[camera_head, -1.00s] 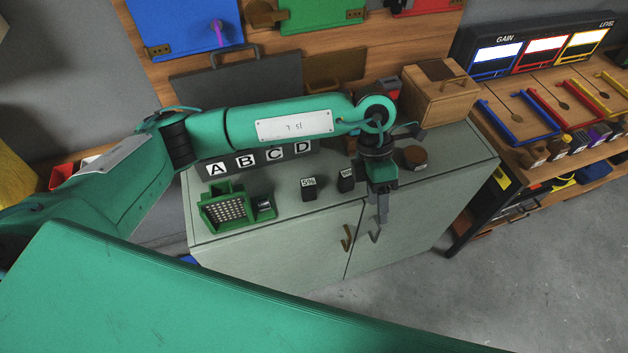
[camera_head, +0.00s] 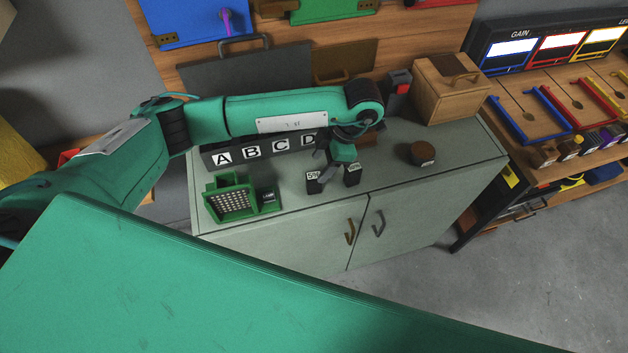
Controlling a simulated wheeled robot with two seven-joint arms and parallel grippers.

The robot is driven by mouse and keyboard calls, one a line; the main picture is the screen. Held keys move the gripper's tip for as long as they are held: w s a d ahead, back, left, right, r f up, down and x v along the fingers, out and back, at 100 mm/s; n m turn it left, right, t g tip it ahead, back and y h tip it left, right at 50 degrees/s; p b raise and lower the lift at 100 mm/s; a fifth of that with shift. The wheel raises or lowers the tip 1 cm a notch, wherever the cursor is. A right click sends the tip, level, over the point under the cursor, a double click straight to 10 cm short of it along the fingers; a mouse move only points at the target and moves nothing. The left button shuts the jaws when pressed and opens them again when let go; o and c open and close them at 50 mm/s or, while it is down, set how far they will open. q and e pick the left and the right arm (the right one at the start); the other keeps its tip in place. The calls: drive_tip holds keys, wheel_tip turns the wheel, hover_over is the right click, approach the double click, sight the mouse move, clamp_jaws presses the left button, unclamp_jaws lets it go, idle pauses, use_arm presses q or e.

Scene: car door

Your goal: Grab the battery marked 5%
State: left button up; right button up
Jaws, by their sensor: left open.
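The battery with a label that seems to read 5% (camera_head: 313,183) is a small dark block standing upright on the grey-green cabinet top. A second dark battery (camera_head: 352,177) stands to its right; its label is too small to read surely. My left gripper (camera_head: 323,172) is open, low over the cabinet top. One finger comes down close to the right side of the 5% battery, in front of part of the gap between the two; I cannot tell whether it touches. My right gripper is out of view.
A green holder with a perforated tray (camera_head: 231,204) stands left on the cabinet (camera_head: 290,211). The front edge is near the batteries.

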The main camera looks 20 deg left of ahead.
sight(315, 175)
use_arm(q)
drive_tip(key=shift+p+x, duration=0.65)
drive_tip(key=shift+x, duration=2.45)
drive_tip(key=shift+w+d, duration=0.1)
drive_tip(key=c, duration=1.1)
drive_tip(key=shift+r, duration=0.1)
